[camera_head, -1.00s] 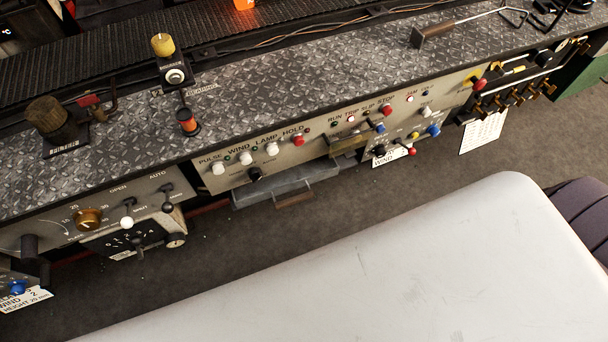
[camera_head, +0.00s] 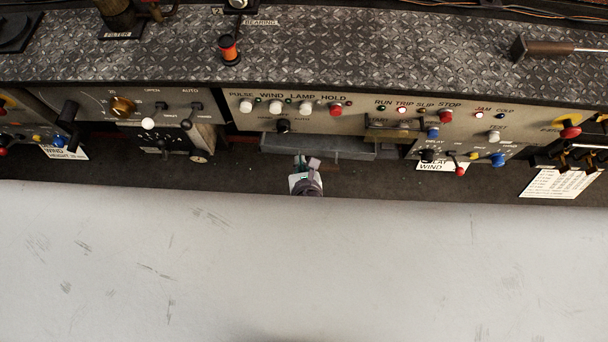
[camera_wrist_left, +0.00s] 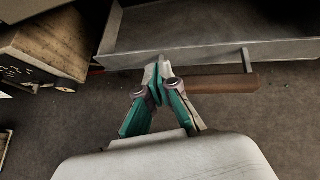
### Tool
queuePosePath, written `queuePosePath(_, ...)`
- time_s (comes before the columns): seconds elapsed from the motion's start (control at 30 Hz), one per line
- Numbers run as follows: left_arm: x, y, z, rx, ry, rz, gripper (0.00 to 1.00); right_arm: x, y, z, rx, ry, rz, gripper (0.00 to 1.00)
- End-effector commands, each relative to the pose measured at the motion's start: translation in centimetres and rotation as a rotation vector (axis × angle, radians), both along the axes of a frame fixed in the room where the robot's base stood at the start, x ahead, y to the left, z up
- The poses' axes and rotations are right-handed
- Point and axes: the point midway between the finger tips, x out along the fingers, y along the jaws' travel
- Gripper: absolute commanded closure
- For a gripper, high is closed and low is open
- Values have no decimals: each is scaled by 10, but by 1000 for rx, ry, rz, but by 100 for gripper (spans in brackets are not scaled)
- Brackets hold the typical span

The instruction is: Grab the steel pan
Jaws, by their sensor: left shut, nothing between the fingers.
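The steel pan (camera_head: 345,148) is a shallow grey tray hanging under the middle of the console front. In the left wrist view its wall (camera_wrist_left: 205,49) spans the top, and a brown wooden handle (camera_wrist_left: 225,83) sticks out below it. My left gripper (camera_head: 307,163) is just in front of the pan, towards its left part. In the wrist view its fingertips (camera_wrist_left: 158,70) are together and empty, at the left end of the handle. I cannot tell whether they touch the handle or pan. My right gripper is in neither view.
The console front above the pan carries knobs and switches, including a red knob (camera_head: 335,110). A dark switch box (camera_head: 168,142) hangs to the left and a lever panel (camera_head: 460,148) to the right. Dark floor (camera_head: 235,180) lies open below.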

Motion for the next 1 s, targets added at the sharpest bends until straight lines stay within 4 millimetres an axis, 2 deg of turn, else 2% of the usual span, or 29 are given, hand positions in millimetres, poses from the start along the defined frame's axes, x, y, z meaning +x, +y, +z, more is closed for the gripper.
queuePosePath(0.1, 22, 4, 0, 1, -2, 1, 100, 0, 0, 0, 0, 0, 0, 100)
queuePosePath(0.2, 33, 6, -2, 1, 1, 0, 100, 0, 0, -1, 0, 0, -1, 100)
queuePosePath(0.4, 30, 6, -16, -1, 3, 0, 100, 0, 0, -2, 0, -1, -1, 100)
queuePosePath(0.73, 27, 7, -21, 1, 10, 1, 100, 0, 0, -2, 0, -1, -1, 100)
queuePosePath(1.0, 3, 2, -18, 0, 9, 0, 100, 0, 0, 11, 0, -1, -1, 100)
